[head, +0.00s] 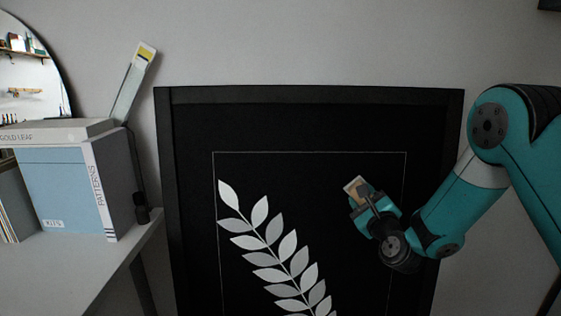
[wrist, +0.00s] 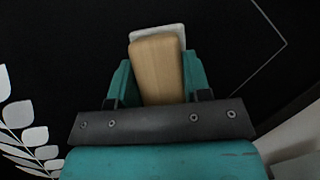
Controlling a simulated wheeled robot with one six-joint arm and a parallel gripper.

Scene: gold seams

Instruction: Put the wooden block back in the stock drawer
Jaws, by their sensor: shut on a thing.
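The wooden block (wrist: 157,68) is light tan and sits between the two teal fingers of my gripper (wrist: 160,80) in the wrist view. A pale, flat-edged piece (wrist: 158,36) shows just beyond the block's far end; I cannot tell whether it is part of it. In the head view my gripper (head: 366,198) is raised at the right of centre, in front of a black framed picture, with the block (head: 355,186) showing small at its tip. The gripper is shut on the block. No stock drawer is in view.
A black framed picture (head: 310,118) with a pale leaf design fills the middle. A round mirror (head: 35,80) hangs at far left.

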